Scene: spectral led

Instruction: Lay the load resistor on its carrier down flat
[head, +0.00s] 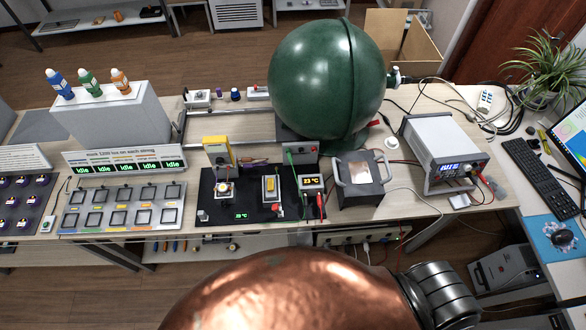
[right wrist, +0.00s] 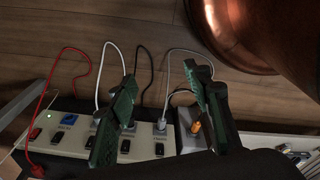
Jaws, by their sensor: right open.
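On the black test board (head: 225,212) in the head view stand two small yellow-topped parts, one at the left (head: 223,188) and one at the right (head: 270,188). I cannot tell for certain which thing is the load resistor on its carrier. A grey frame with two handles and a pale top plate (head: 357,168) sits right of the board. My right gripper (right wrist: 162,85) shows in the right wrist view with its dark green fingers apart and nothing between them. It is over a pale socket strip (right wrist: 72,152). My left gripper is out of view.
A green sphere (head: 325,75) stands behind the board. A power supply (head: 440,150) is at the right, a button panel (head: 122,207) at the left, and a yellow meter (head: 217,151) stands behind the board. Several cables run from the socket strip. My copper body fills the front.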

